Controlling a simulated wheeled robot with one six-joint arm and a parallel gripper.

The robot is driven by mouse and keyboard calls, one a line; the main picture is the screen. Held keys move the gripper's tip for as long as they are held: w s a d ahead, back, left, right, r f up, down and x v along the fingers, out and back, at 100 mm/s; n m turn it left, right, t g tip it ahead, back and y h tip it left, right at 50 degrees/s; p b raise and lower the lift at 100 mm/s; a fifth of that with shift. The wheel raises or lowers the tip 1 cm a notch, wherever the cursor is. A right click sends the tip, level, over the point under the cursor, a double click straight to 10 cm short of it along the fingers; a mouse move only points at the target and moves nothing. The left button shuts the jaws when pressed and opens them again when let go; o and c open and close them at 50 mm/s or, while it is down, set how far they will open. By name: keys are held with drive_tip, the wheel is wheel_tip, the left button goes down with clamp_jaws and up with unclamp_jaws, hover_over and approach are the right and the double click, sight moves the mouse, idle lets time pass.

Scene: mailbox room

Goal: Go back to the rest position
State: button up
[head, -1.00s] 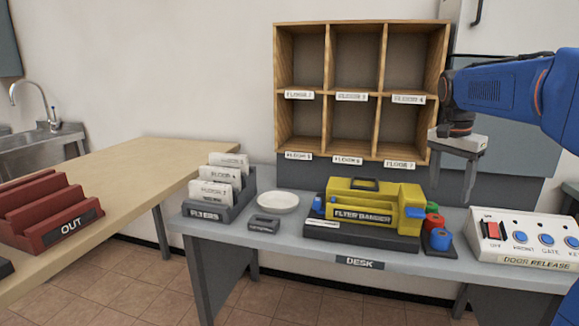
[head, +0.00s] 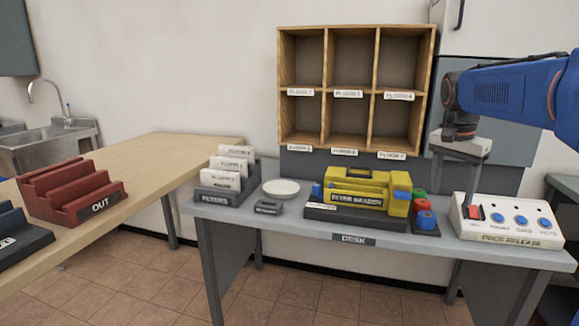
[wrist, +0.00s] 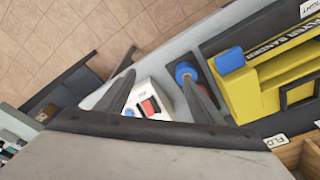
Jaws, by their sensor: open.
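My gripper (head: 453,188) hangs at the right of the head view, pointing down, with its two fingers apart and nothing between them.
On the desk (head: 353,239) stand a yellow flyer bander (head: 360,198), red and blue spools (head: 425,220), a white dish (head: 281,188) and a flyers rack (head: 218,197). A wooden pigeonhole shelf (head: 355,90) is behind. The red OUT tray (head: 90,207) sits on the left counter.

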drive_tip(key=s+a+f+n+t, duration=0.1)
drive_tip(key=s+a+f+n, duration=0.3)
drive_tip(key=s, duration=0.5)
drive_tip(key=s+a+f+n+t+y, duration=0.1)
drive_tip(key=s+a+f+n, duration=0.2)
drive_tip(key=s+f, duration=0.4)
drive_tip(key=s+a+f+n+t, duration=0.1)
drive_tip(key=s+a+f+n, duration=0.3)
drive_tip(key=s, duration=0.8)
wheel_tip(320, 180, down, 2)
drive_tip(key=shift+a+f+n+t, duration=0.2)
drive_tip(key=shift+a+n+t, duration=0.15)
drive_tip(key=shift+a, duration=0.7)
